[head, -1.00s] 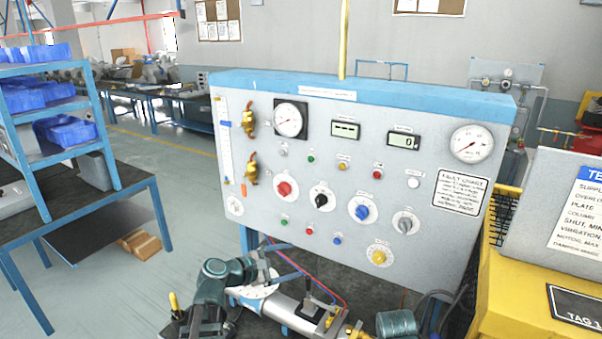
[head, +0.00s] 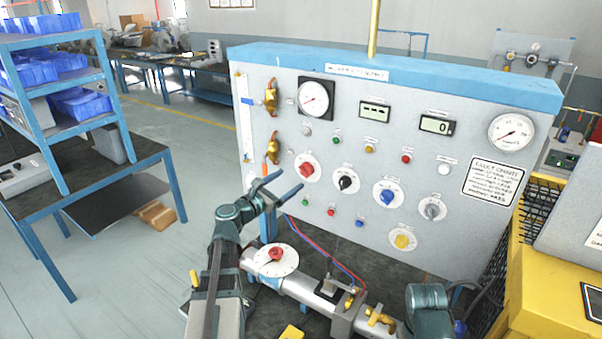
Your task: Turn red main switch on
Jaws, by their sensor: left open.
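The red rotary switch (head: 306,170) sits on a round white dial at the left of the grey control panel (head: 330,230). Its knob looks tilted, and I cannot read its setting. My left gripper (head: 291,179) is open and empty, its two fingers pointing up and right towards the panel. It is just below and left of the red switch in the picture. I see no contact with the knob. My right gripper is not in view.
Black (head: 346,182), blue (head: 387,196) and grey (head: 432,209) knobs are right of the red one. A pipe with another red knob (head: 276,254) lies below the panel. A yellow machine (head: 550,290) stands at the right, a blue shelf (head: 100,60) at the left.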

